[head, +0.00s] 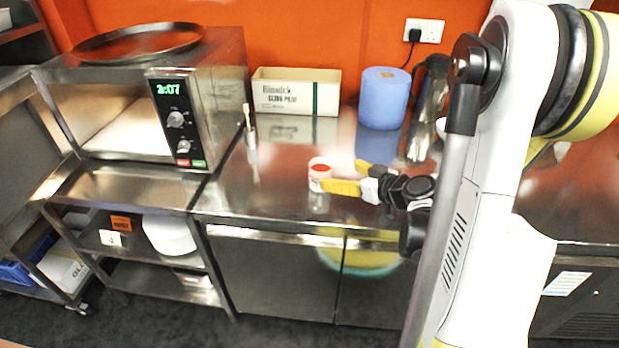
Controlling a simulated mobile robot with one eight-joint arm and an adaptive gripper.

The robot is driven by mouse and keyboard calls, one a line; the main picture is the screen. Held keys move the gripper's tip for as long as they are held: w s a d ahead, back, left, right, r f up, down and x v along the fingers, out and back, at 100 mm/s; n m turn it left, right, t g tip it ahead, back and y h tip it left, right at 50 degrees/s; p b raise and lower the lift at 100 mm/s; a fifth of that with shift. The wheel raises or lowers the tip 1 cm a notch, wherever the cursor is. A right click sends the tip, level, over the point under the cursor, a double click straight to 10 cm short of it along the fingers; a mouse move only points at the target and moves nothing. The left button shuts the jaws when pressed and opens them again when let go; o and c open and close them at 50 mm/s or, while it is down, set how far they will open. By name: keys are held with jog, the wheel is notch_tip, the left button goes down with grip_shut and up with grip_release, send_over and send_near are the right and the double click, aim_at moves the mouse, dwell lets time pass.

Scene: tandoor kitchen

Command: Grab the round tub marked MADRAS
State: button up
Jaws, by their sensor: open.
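A small round white tub (317,181) with a red top stands on the steel counter. Its marking is too small to read, so I cannot tell whether it says MADRAS. My gripper (339,175) has yellow fingers, held apart, just right of the tub and pointing left at it. The nearer finger overlaps the tub's lower right edge in the picture; I cannot tell whether it touches. The far finger ends to the right of the tub. Nothing is held.
A blue paper roll (382,98) and a metal jug (428,105) stand behind my gripper. A glove box (296,92) is against the wall. The counter front-left of the tub is clear.

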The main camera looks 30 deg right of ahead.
aim_at(314, 163)
jog(key=b+x, duration=0.1)
jog(key=x, duration=0.3)
jog(key=shift+w+d+f, duration=0.1)
jog(key=x, duration=0.2)
jog(key=b+x, duration=0.1)
jog(key=x, duration=0.1)
jog(key=b+x, duration=0.1)
jog(key=shift+w, duration=0.5)
jog(key=shift+s+r, duration=0.1)
jog(key=shift+r, duration=0.15)
jog(key=shift+c, duration=0.9)
jog(key=c, duration=1.3)
jog(key=shift+c, duration=0.2)
jog(key=shift+r, duration=0.1)
